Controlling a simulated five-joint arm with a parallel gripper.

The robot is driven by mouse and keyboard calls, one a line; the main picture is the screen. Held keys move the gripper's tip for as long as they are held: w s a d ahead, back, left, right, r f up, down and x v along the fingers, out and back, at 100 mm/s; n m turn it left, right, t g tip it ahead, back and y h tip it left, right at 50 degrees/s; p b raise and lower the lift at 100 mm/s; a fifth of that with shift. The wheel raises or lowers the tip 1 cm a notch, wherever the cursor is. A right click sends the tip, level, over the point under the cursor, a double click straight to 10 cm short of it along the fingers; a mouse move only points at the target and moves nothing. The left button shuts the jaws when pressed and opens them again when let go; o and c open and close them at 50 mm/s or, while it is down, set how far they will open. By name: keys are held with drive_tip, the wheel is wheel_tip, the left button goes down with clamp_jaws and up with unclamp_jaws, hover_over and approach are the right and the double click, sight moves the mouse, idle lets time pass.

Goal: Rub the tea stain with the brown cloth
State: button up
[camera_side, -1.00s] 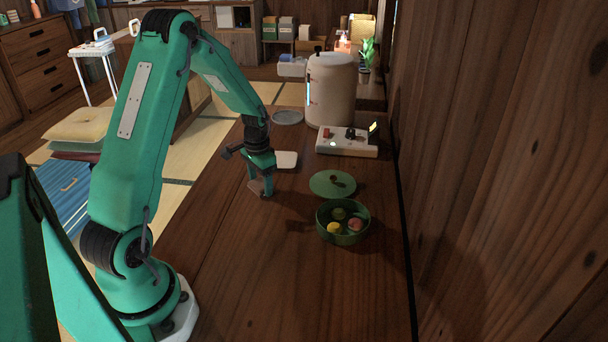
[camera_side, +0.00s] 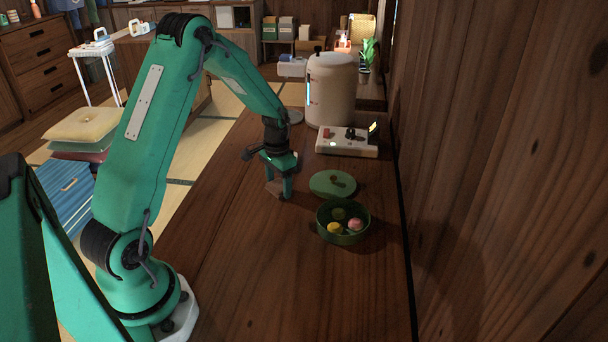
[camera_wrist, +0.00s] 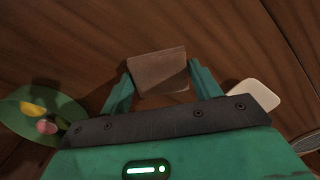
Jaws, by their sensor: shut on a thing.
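My gripper (camera_side: 278,192) is low over the wooden table (camera_side: 240,255), left of the green lid and bowl. It is shut on the brown cloth (camera_side: 272,187). In the wrist view the cloth (camera_wrist: 158,72) is a folded brown rectangle between the two green fingers (camera_wrist: 160,88). I cannot tell whether the cloth touches the table. I cannot make out the tea stain clearly in either view; the dark table and shadows make it hard to tell.
A green bowl (camera_side: 322,234) with yellow and pink round items stands to the right. A green lid (camera_side: 322,187) with a dark curved mark lies behind it. A white control box (camera_side: 340,149) and beige canister (camera_side: 331,90) stand farther back. The near table is clear.

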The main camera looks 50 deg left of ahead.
sight(255, 190)
drive_tip(key=shift+w+d, duration=1)
drive_tip(key=shift+d, duration=0.15)
drive_tip(key=shift+s+a, duration=3.55)
drive_tip(key=shift+s, duration=0.05)
drive_tip(key=shift+w+d, duration=3.4)
drive_tip(key=shift+w+d+r, duration=0.1)
drive_tip(key=shift+w+d, duration=0.05)
drive_tip(key=shift+w, duration=0.05)
drive_tip(key=shift+r, duration=3.95)
